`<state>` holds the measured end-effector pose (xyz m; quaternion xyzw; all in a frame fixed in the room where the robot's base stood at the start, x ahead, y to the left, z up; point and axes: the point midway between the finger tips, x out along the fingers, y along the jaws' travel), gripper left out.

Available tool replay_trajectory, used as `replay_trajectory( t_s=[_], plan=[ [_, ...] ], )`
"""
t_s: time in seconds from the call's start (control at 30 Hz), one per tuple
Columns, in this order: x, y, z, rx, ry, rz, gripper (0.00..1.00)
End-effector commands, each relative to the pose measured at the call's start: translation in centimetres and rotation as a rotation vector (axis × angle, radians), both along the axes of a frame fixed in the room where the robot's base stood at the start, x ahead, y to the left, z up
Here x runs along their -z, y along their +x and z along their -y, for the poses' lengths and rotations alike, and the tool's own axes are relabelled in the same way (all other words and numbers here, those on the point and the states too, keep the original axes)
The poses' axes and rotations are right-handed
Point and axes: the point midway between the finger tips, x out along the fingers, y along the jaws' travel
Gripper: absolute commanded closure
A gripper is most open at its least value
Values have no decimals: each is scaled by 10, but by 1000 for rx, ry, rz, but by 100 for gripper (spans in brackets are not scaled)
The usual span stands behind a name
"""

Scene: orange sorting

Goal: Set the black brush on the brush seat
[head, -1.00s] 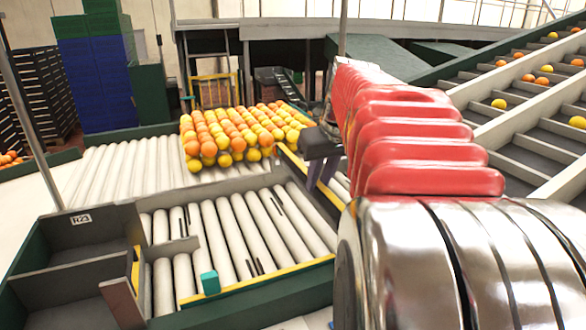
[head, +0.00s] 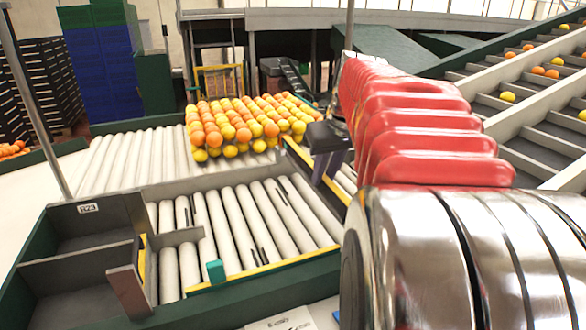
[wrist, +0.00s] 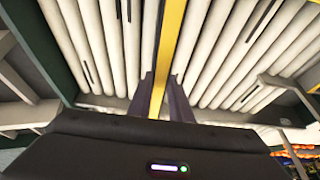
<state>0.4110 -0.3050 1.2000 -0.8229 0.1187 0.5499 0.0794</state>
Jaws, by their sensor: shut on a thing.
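My gripper (head: 328,178) hangs past the red arm links, above the yellow-edged rail at the right of the roller bed. In the wrist view its two dark purple-grey fingers (wrist: 162,98) stand slightly apart under the black gripper body. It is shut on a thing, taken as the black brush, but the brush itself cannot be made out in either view. The yellow strip (wrist: 170,40) seen between the fingers looks like the rail edge behind them. I cannot identify the brush seat for certain.
White rollers (head: 240,225) fill the bed, with a pile of oranges and yellow fruit (head: 235,130) behind. Grey compartments (head: 75,290) stand at the left, near a small teal block (head: 215,271). A sloped conveyor (head: 520,115) rises at the right. Paper (head: 285,320) lies at the bottom.

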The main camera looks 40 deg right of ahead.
Motion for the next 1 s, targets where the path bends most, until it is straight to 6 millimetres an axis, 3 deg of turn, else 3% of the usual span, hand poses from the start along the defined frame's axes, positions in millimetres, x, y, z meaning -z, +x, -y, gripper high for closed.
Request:
replay_trajectory(
  t_s=[1.0],
  plan=[
    [12,0,0,0,0,1,100]
  ],
)
